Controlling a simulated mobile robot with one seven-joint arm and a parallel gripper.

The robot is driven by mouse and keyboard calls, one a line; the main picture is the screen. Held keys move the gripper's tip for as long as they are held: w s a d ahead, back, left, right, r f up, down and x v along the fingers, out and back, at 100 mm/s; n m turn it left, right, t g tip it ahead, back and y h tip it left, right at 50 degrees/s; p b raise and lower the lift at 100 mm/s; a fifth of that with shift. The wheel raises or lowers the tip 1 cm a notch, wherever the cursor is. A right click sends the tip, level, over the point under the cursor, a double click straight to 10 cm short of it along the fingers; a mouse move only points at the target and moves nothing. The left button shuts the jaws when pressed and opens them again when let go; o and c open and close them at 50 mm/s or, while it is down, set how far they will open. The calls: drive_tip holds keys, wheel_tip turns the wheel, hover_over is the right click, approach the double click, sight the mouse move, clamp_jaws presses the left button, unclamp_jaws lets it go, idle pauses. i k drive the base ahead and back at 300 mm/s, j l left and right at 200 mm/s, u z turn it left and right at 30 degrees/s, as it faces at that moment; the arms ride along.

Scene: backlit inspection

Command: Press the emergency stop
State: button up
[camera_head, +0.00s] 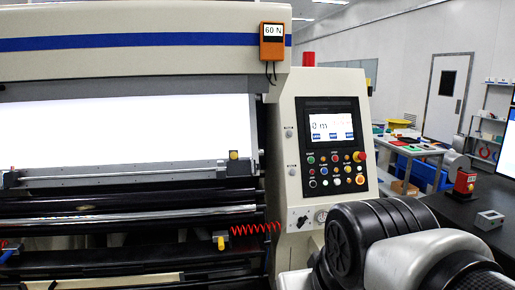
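The machine's slanted control panel (330,170) stands right of centre, with a lit screen (333,127) and rows of small coloured buttons below it. A larger red button (361,156) sits at the panel's upper right, just below the screen; it looks like an emergency stop. A yellow-orange round control (360,180) is below it. My arm's black and white links fill the lower right foreground, in front of the console's lower part. My gripper is not in view, and I see nothing touching the red button.
A dark desk (478,207) at the right holds a small grey box (489,220) and a red device (465,182). A cluttered table (408,150) is behind. The bright backlit panel (130,130) and rollers (140,222) are on the left, with a red coiled cable (257,228).

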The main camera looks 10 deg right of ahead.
sight(362, 156)
drive_tip(key=i+l, duration=0.1)
drive_tip(key=l, duration=0.3)
drive_tip(key=i+l, duration=0.1)
drive_tip(key=l, duration=0.3)
drive_tip(key=i+l, duration=0.15)
drive_tip(key=l, duration=0.25)
drive_tip(key=i+l, duration=0.1)
drive_tip(key=l, duration=0.3)
drive_tip(key=i+l, duration=0.1)
drive_tip(key=l, duration=0.25)
